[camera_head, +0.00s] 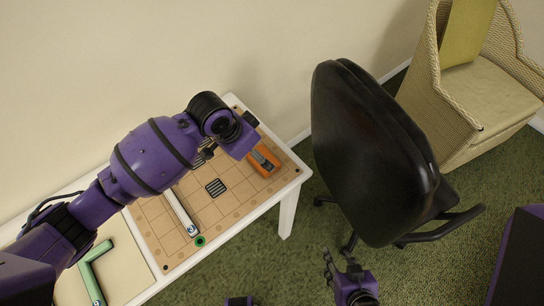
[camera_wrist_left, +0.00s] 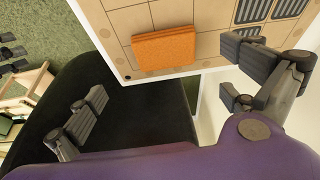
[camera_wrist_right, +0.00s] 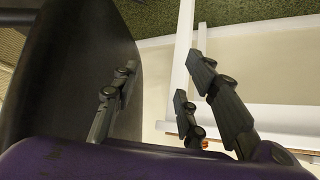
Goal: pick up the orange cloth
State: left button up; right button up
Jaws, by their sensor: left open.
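The orange cloth (camera_head: 272,157) lies folded on the tan gridded board (camera_head: 160,215) near the table's right end. In the left wrist view the cloth (camera_wrist_left: 165,48) is a flat rectangle near the board's edge. My left gripper (camera_head: 230,138) is over the board, just left of the cloth in the head view. It also shows in the left wrist view (camera_wrist_left: 163,85), open and empty, its fingers wide apart and clear of the cloth. My right gripper (camera_head: 339,261) is low, off the table beside the chair. Its fingers are apart and empty in the right wrist view (camera_wrist_right: 158,82).
A black office chair (camera_head: 370,150) stands close to the table's right end. Dark striped pads (camera_head: 216,187), a white bar (camera_head: 180,212) and a green ring (camera_head: 200,241) are on the board. A green angled piece (camera_head: 92,268) lies at the left. A wicker chair (camera_head: 480,90) stands behind.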

aim_at(261, 148)
pick_arm(q)
jog(key=x, duration=0.8)
jog(key=shift+w+a, duration=0.3)
jog(key=shift+a, duration=0.05)
jog(key=c, duration=1.2)
